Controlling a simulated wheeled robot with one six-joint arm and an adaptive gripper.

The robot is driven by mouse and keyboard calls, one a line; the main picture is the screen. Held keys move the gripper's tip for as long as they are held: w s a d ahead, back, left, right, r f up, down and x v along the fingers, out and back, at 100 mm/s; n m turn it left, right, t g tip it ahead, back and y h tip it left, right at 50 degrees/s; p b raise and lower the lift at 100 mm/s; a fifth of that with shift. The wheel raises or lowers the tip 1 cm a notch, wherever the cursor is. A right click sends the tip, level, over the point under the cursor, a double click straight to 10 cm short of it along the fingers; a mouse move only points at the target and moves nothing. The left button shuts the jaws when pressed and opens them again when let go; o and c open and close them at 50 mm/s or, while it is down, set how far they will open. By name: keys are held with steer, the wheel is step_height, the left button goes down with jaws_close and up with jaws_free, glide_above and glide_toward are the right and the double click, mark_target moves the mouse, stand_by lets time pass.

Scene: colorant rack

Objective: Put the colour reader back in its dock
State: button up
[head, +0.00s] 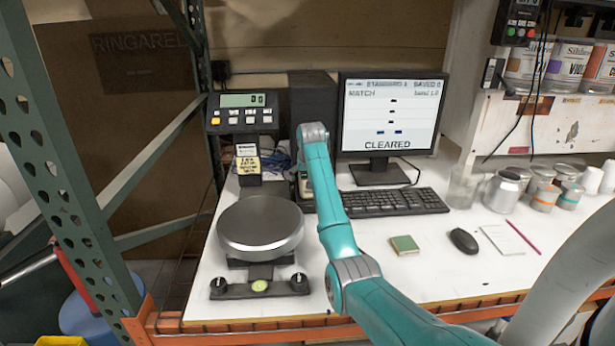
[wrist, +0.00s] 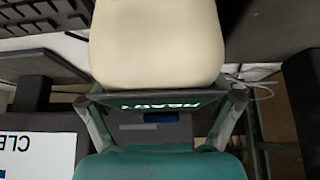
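The colour reader, as I take it, is the cream, rounded body (wrist: 157,45) in the upper middle of the wrist view. A dark strip with small pale lettering, upside down, runs along its near edge. The grey fingers of my gripper (wrist: 165,103) stand at both sides of that edge and appear closed on it. In the head view my teal arm reaches to the back of the bench, left of the monitor. A small part of a pale device (head: 304,187) shows beside the arm there; the arm hides the rest. I cannot make out the dock.
The monitor (head: 388,105) reads "CLEARED", with the keyboard (head: 395,202) before it. A scale with a round pan (head: 260,225) and raised display (head: 242,110) stands left. A green pad (head: 404,245), mouse (head: 464,240) and several tins (head: 502,192) lie right. Cables trail behind the arm.

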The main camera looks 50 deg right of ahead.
steer(key=v, duration=1.1)
steer(key=shift+r, duration=0.15)
steer(key=shift+s+a+r, duration=0.15)
steer(key=shift+a+r, duration=0.05)
steer(key=shift+r, duration=0.2)
